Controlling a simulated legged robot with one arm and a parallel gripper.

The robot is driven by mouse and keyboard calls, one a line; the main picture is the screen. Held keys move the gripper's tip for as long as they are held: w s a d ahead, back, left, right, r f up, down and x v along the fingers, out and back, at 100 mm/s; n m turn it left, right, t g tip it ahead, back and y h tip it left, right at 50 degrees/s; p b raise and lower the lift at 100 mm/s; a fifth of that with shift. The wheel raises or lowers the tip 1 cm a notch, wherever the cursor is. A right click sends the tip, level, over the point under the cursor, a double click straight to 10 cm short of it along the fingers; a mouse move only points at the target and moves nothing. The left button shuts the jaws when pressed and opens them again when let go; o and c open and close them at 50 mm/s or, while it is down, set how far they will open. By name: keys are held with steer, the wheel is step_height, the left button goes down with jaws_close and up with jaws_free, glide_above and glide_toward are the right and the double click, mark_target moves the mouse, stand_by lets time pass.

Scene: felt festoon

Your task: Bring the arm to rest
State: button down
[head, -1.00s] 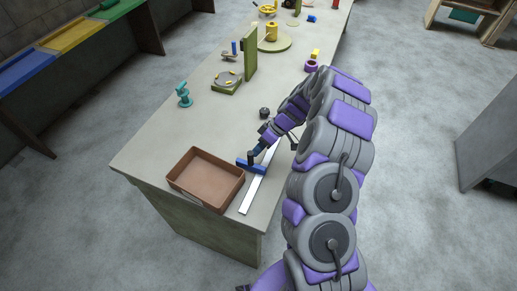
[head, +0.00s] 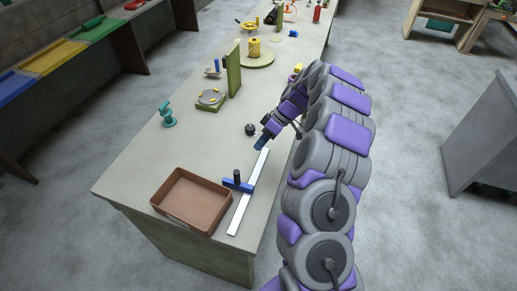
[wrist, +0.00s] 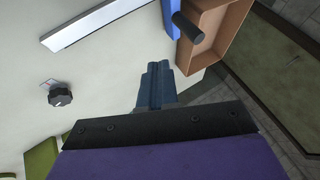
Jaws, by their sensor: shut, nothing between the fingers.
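My gripper (head: 261,142) is above the workbench (head: 210,140), over the far end of a white rail. In the wrist view my gripper (wrist: 156,88) shows its two blue fingers together with nothing between them. A blue slider with a black knob (head: 237,183) sits across the white rail (head: 247,200), apart from my gripper. The slider (wrist: 187,28) and the rail (wrist: 95,22) also show in the wrist view.
An empty brown tray (head: 192,200) lies left of the rail. A small black knob (head: 250,129) is close to my gripper. A teal fitting (head: 168,114) and a green fixture (head: 212,98) stand farther left. A grey cabinet (head: 485,135) stands at right.

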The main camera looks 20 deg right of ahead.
steer(key=s+a+r+m+g+h, duration=0.1)
steer(key=s+a+r+m+h, duration=0.1)
steer(key=s+a+r, duration=1.1)
steer(key=s+d+r+m+h, duration=0.1)
steer(key=s+d+m, duration=0.3)
steer(key=s, duration=1)
steer(key=s+d+r+m+h, duration=0.1)
steer(key=s+d+m+h, duration=0.2)
steer(key=s, duration=1.1)
steer(key=shift+d+m+h, duration=0.4)
steer(key=shift+d+h, duration=0.05)
steer(key=shift+h, duration=0.25)
